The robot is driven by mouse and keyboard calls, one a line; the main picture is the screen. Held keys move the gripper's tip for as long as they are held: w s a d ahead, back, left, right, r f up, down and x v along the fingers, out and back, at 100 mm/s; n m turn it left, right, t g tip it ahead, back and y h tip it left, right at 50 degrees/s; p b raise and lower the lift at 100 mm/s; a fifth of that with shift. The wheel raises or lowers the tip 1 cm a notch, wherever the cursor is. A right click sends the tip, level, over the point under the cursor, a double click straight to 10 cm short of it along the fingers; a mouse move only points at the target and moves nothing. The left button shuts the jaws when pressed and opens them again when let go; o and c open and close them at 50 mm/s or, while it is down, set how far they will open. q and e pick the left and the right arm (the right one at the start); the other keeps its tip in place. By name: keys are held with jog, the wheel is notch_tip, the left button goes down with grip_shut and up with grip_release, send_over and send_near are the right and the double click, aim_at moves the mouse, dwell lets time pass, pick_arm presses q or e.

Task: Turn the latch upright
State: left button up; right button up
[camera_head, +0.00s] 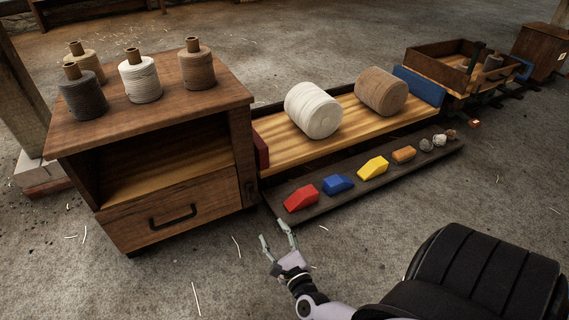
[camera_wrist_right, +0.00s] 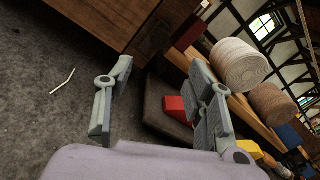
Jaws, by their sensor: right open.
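The wooden cabinet (camera_head: 175,201) stands at the left with an open shelf and a drawer with a dark handle (camera_head: 173,216). A small dark piece (camera_head: 249,190) on the cabinet's right front edge may be the latch; its angle is too small to tell. The same cabinet corner shows at the top of the right wrist view (camera_wrist_right: 105,22). My right gripper (camera_head: 273,231) is open and empty, in front of and below the cabinet's right front corner, apart from it. In the right wrist view its fingers (camera_wrist_right: 157,66) are spread wide. My left gripper is out of view.
A low dark board (camera_head: 375,181) holds red, blue, yellow and orange blocks and small stones, close beyond my right gripper. Behind it a flat wagon (camera_head: 270,152) carries two spools. Several yarn cones stand on the cabinet top. The floor in front is mostly clear.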

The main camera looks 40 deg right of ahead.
jog(key=s+a+r+n+g+y+p, duration=0.2)
jog(key=s+n+p, duration=0.5)
jog(key=n+p, duration=0.4)
jog(key=s+a+r+n+g+y+p, duration=0.3)
jog(key=n+p, duration=0.8)
jog(key=p, duration=0.9)
jog(key=s+a+r+g, duration=0.2)
jog(key=s+a, duration=0.1)
jog(key=s, duration=0.1)
jog(key=shift+a+g+y+p, duration=0.3)
jog(key=shift+a+p, duration=0.05)
jog(key=shift+a, duration=0.05)
